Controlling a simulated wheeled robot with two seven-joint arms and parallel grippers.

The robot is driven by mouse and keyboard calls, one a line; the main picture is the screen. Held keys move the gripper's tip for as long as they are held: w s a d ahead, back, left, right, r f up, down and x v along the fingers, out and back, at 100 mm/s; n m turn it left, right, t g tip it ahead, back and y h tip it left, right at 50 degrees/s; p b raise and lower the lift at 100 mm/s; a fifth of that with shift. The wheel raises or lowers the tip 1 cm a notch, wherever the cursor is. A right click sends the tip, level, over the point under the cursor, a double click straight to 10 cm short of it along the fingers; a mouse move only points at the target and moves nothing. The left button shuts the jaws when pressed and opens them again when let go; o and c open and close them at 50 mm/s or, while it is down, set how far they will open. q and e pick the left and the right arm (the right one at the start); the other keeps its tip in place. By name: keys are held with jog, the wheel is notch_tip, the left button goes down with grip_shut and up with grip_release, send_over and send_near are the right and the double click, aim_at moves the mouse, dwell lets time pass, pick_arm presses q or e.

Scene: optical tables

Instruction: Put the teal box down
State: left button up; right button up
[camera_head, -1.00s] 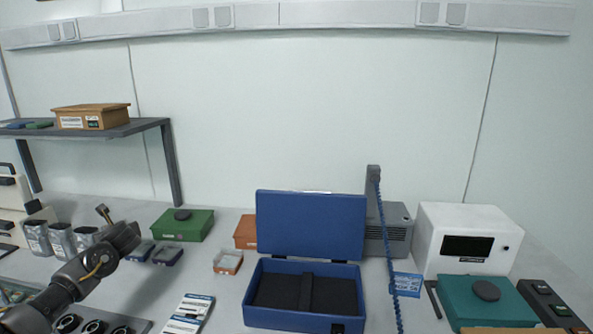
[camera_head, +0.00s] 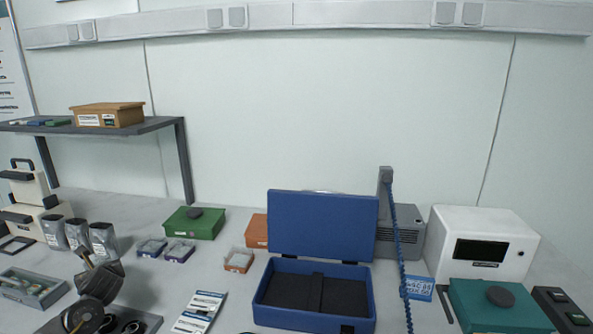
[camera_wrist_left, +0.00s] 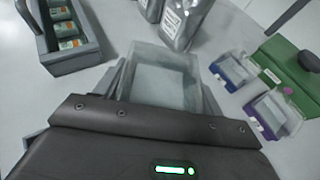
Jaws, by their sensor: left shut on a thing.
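My left gripper (camera_wrist_left: 165,85) is shut on a small open-topped box, the teal box (camera_wrist_left: 158,82), which looks pale grey-green and translucent in the left wrist view. Its far wall and inside show between the fingers; its underside is hidden, so I cannot tell whether it touches the table. In the head view my left gripper (camera_head: 86,260) is at the lower left, in front of the silver pouches, and the held box cannot be made out there. My right gripper is not in view.
Silver pouches (camera_head: 103,240) stand behind my left gripper. A grey tray (camera_head: 32,288) lies to its left. Small blue (camera_head: 151,247) and purple (camera_head: 179,251) boxes sit to its right, near a green case (camera_head: 194,224). White table shows between them and the leaflet (camera_head: 200,312).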

pick_arm(q)
jog(key=shift+s+d+f, duration=0.1)
jog(key=shift+s+f, duration=0.1)
jog(key=shift+s, duration=0.75)
jog(key=w+d+r+m+t+h, duration=0.15)
jog(key=d+r, duration=0.25)
jog(key=d, duration=0.6)
jog(key=w+d+r+m+t+h, duration=0.1)
jog(key=d+r+m+t+h, duration=0.2)
jog(key=d, duration=0.7)
jog(key=s+d+r+m+h, duration=0.2)
jog(key=s+d+r, duration=0.3)
jog(key=d, duration=0.3)
jog(key=s+d+r+m+h, duration=0.2)
jog(key=s+d+r+h, duration=0.1)
jog(key=s+d+r, duration=0.2)
jog(key=s+d, duration=0.2)
jog(key=d, duration=0.2)
jog(key=shift+s+d, duration=0.25)
jog(key=shift+s, duration=0.05)
jog(key=shift+f+m, duration=0.1)
jog(key=shift+m, duration=0.15)
